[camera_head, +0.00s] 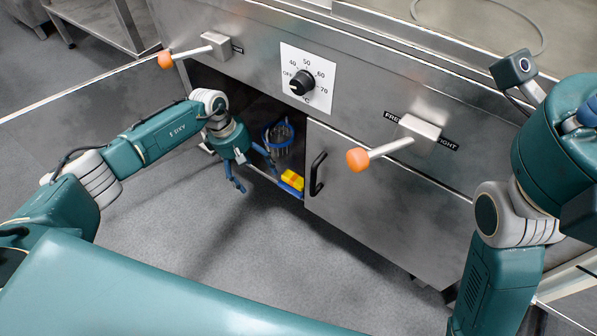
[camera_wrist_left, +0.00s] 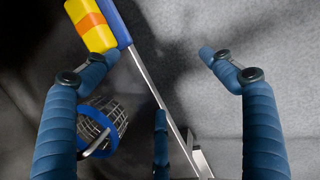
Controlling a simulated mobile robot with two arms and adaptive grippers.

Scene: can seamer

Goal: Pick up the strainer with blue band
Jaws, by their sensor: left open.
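The strainer with blue band (camera_head: 278,134) is a wire basket with a blue ring, inside the open, dark compartment under the steel counter. In the left wrist view the strainer (camera_wrist_left: 103,122) is at the lower left, partly hidden behind a finger. My left gripper (camera_head: 254,172) is open and empty at the compartment opening, to the left of and below the strainer in the head view.
A yellow and orange block (camera_head: 292,179) lies by a blue item at the opening's edge. A closed steel door (camera_head: 370,195) with a black handle (camera_head: 317,174) is just right. Orange-knobbed levers (camera_head: 358,159) stick out above. The grey floor (camera_head: 270,250) in front is clear.

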